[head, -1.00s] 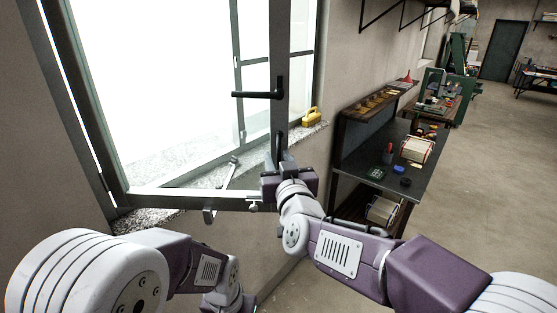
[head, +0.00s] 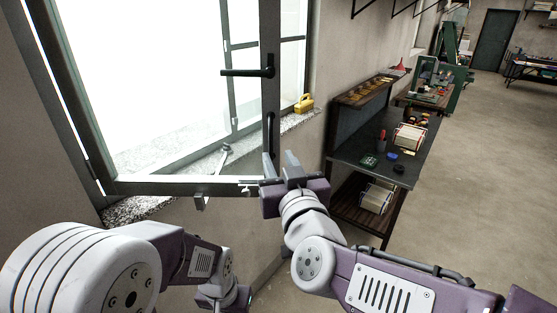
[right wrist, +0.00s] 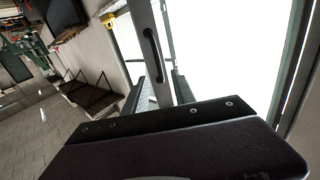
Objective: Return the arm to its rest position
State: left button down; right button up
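My right gripper (head: 281,166) is open, with its two fingers pointing up and a gap between them. It is close to the lower right corner of the open window sash (head: 190,188). In the right wrist view the fingers (right wrist: 160,92) are apart, with the sash upright (right wrist: 150,50) seen between and beyond them. Nothing is held between them; I cannot tell whether a finger touches the sash. My left arm is folded low at the lower left of the head view. Its gripper body (head: 218,294) is at the bottom edge, and its fingers are hidden.
The sash has a dark lever handle (head: 248,72). A yellow object (head: 304,103) and a grey tool (head: 222,158) are on the stone sill (head: 138,209). A dark workbench (head: 350,150) with small items stands right of my right gripper. The floor (head: 480,190) farther right is clear.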

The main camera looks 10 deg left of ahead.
jog(key=w+d+f+m+g+h+b, duration=0.1)
jog(key=w+d+f+h+b, duration=0.25)
jog(key=d+f, duration=0.55)
jog(key=w+d+f+m+g+h+b, duration=0.1)
jog(key=w+d+f+m+h+b, duration=0.15)
jog(key=w+d+f, duration=0.45)
jog(key=s+d+f+g, duration=0.1)
jog(key=s+d+f, duration=0.15)
jog(key=f, duration=0.25)
jog(key=s+d+f+g+h, duration=0.1)
jog(key=s+d+f+g, duration=0.1)
jog(key=d+f, duration=0.25)
jog(key=s+d+f+g, duration=0.1)
jog(key=s+d+f, duration=0.1)
jog(key=f, duration=0.3)
jog(key=s+d+f+g, duration=0.1)
jog(key=s+f+g, duration=0.3)
jog(key=s, duration=0.5)
jog(key=s+d+f+m+g+b, duration=0.1)
jog(key=s+f+g, duration=0.4)
jog(key=s+f, duration=0.3)
jog(key=shift+s, duration=1)
jog(key=shift+m, duration=0.25)
